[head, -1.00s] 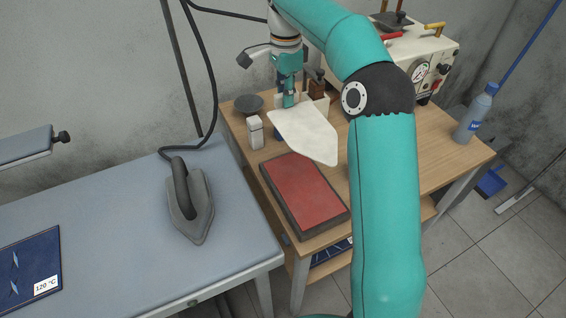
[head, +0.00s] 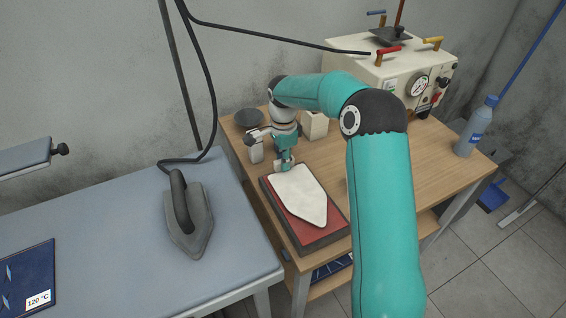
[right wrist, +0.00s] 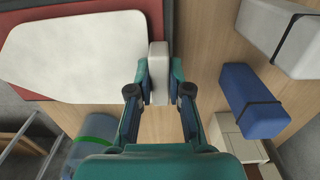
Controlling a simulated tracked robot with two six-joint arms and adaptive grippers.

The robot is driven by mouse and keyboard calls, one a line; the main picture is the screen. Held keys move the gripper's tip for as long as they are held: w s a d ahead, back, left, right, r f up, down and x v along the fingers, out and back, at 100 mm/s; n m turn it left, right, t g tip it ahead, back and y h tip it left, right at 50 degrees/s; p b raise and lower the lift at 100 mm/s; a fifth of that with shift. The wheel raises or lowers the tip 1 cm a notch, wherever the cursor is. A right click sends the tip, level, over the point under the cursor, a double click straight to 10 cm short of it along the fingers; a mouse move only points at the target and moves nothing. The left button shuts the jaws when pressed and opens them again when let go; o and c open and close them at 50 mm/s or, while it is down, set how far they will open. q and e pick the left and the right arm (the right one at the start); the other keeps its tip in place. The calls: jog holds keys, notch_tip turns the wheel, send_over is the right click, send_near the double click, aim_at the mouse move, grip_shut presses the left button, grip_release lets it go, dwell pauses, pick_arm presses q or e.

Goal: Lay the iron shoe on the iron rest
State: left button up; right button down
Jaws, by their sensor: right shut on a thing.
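The iron shoe (head: 298,194), a flat white sole-shaped plate with a pointed end, lies over the iron rest (head: 302,234), a red pad with a dark border on the wooden table. The red shows around the shoe. I cannot tell whether the shoe touches the pad. My right gripper (head: 284,166) is at the shoe's blunt back end. In the right wrist view it is shut on the shoe's pale block (right wrist: 158,73), with the shoe (right wrist: 80,55) and the red rest (right wrist: 88,6) to the left. My left gripper is not in view.
A dark iron (head: 188,215) stands on the grey ironing table (head: 115,225) at left. A cream machine (head: 385,85) and a water bottle (head: 476,128) are further right.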

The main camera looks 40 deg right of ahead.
jog(key=shift+f, duration=0.55)
jog(key=c, duration=1.1)
grip_release()
jog(key=shift+r, duration=0.15)
notch_tip(320, 180, up, 12)
